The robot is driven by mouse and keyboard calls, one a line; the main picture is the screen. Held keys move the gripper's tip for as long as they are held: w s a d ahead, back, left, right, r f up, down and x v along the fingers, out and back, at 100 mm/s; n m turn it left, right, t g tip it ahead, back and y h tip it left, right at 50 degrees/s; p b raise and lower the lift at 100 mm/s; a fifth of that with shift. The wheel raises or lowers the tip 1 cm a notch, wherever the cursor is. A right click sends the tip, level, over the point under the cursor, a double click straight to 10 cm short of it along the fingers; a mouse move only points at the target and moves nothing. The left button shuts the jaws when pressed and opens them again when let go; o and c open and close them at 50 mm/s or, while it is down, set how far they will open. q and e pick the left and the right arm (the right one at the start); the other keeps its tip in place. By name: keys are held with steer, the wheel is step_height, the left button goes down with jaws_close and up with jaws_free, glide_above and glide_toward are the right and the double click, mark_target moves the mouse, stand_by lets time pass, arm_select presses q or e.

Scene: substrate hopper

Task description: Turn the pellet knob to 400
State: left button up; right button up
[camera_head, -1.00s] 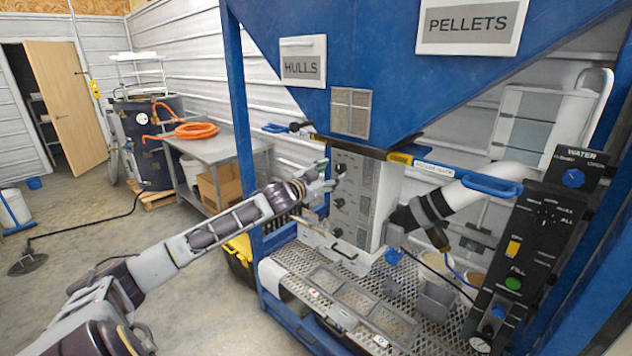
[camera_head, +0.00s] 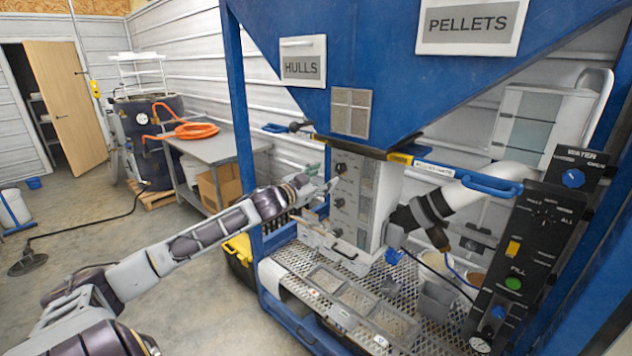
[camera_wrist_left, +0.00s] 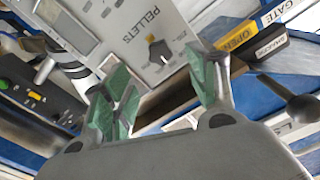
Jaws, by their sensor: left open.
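The pellet knob (camera_wrist_left: 158,52) is dark with a pale pointer, on a light grey panel (camera_wrist_left: 176,18) lettered PELLETS in the left wrist view. My left gripper (camera_wrist_left: 160,68) is open, with its green-padded fingers apart and the knob showing between and just beyond their tips. I cannot tell from this view whether they touch it. In the head view, my left gripper (camera_head: 326,187) is at the left side of the grey control box (camera_head: 378,190), near its upper knobs. The knob's setting is too small to read. My right gripper is not in view.
The blue hopper (camera_head: 370,60) hangs above the box. A blue-handled gate lever (camera_head: 490,184) crosses to the right. A black water panel (camera_head: 530,250) stands at right. A mesh shelf (camera_head: 290,262) with trays lies below. In the wrist view, a yellow OPEN label (camera_wrist_left: 238,38) is close by.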

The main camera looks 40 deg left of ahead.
arm_select(q)
steer(key=shift+s+a, duration=0.1)
steer(key=shift+s, duration=1.2)
steer(key=shift+m, duration=0.4)
